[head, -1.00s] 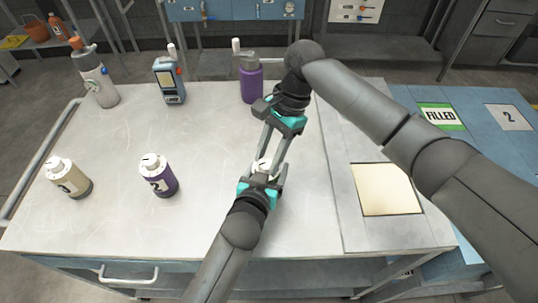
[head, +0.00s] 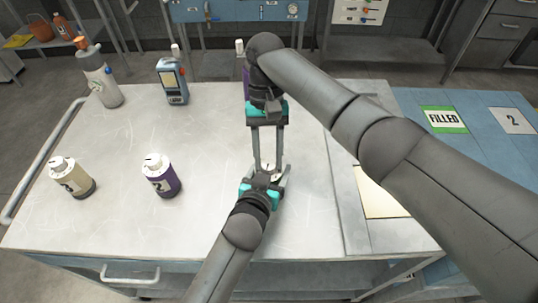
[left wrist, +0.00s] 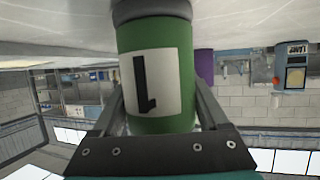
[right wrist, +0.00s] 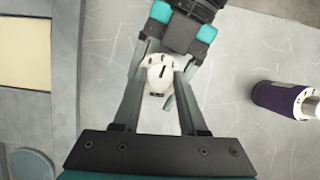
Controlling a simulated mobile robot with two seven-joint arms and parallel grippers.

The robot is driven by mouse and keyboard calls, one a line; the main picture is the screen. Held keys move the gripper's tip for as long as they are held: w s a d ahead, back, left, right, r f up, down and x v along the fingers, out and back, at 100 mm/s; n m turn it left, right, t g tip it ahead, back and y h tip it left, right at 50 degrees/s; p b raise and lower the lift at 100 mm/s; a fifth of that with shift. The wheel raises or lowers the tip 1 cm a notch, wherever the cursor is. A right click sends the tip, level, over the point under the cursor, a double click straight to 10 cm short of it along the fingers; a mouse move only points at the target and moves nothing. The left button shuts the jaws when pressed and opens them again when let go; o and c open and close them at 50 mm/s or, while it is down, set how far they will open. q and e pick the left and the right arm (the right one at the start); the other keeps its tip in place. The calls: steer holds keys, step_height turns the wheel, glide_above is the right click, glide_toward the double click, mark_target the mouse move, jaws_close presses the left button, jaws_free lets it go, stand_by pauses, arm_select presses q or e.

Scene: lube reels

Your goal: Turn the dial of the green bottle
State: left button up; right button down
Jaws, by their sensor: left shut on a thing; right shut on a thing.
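My left gripper (head: 268,182) is shut around the bottle's body from the front. My right gripper (head: 268,165) points down from above, shut on the white dial. In the right wrist view the dial (right wrist: 160,73), with a dark mark on it, sits between my right fingertips (right wrist: 162,77).
A purple bottle (head: 161,178) and a beige bottle (head: 71,180) stand to the left. A blue device (head: 172,83) and a grey bottle (head: 101,82) stand farther back. A larger purple bottle (head: 246,84) is partly hidden by my right arm. A yellowish pad (head: 382,203) lies at right.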

steer(key=shift+n+h, duration=0.4)
steer(key=shift+n, duration=0.7)
steer(key=shift+c, duration=2.2)
jaws_free()
steer(key=shift+a, duration=0.1)
steer(key=v, duration=1.2)
steer(key=shift+s, duration=0.15)
arm_select(q)
steer(key=o, duration=1.5)
steer(key=shift+o, duration=0.3)
